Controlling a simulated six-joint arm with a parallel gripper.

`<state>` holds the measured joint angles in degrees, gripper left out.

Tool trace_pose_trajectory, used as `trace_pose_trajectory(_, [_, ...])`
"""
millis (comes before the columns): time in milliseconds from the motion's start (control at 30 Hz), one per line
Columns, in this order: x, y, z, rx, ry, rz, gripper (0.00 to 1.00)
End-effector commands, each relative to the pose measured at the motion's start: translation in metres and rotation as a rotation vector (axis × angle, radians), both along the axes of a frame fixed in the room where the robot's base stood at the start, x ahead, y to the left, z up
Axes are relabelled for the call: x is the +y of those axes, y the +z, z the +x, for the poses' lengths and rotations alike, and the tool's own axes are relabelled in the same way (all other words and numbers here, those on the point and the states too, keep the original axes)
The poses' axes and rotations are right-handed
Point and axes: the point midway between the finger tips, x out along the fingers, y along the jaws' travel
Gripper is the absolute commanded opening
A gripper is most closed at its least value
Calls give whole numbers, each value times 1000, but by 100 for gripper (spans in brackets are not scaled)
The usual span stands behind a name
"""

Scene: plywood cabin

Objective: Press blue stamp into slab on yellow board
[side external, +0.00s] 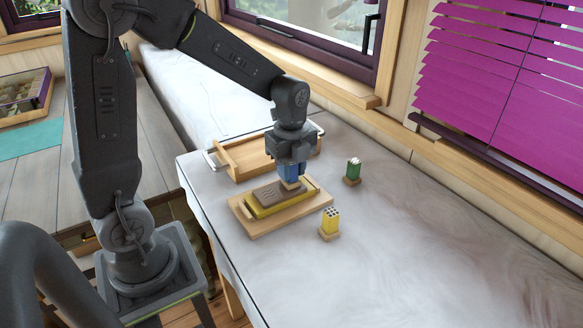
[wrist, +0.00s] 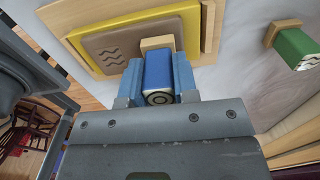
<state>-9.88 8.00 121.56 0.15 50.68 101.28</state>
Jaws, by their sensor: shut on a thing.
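My gripper (side external: 291,163) is shut on the blue stamp (wrist: 158,72), with one blue finger on each side of it. The stamp's ringed end faces the wrist camera, and its pale wooden block (wrist: 157,43) points to the slab. In the side view the block is at the right part of the grey-brown slab (side external: 270,195); I cannot tell whether it touches. The slab carries wavy marks, which also show in the wrist view (wrist: 114,56). It lies on the yellow board (side external: 262,212), which rests on a larger wooden board (side external: 241,213).
A yellow stamp (side external: 330,222) stands right of the boards, and a green stamp (side external: 353,170) stands behind to the right. A wooden tray (side external: 238,165) lies behind the boards. The counter's right side (side external: 430,240) is clear. The window wall bounds the back.

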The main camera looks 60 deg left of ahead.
Motion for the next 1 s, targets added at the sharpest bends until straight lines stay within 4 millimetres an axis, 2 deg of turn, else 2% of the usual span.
trace_pose_trajectory(700, [0,57,1,-7,0,1,12])
trace_pose_trajectory(1000, [0,68,1,-5,0,0,12])
